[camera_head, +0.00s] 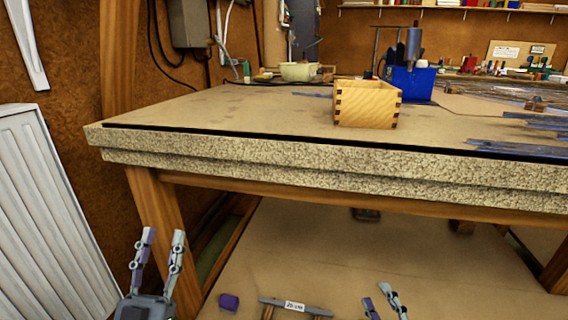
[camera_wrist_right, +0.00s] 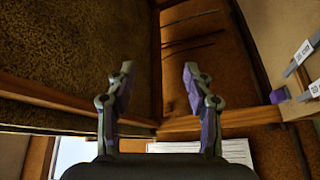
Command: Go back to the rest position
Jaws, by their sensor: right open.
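My left gripper (camera_head: 163,236) stands low at the left in the head view, in front of the workbench leg. Its two fingers point up and are spread apart, with nothing between them. My right gripper (camera_head: 377,294) shows only by its fingertips at the bottom edge, below the bench top. In the right wrist view its fingers (camera_wrist_right: 158,72) are well apart and empty. Both grippers are clear of the workbench (camera_head: 300,165). The rest of my right gripper is cut off in the head view.
A jointed wooden box (camera_head: 365,106) sits on the bench near a blue bin (camera_head: 410,84). Grey-blue strips (camera_head: 515,128) lie at the right. Below are a purple block (camera_head: 229,302) and a bar labelled 25 cm (camera_head: 295,306). A white radiator (camera_head: 45,205) stands left.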

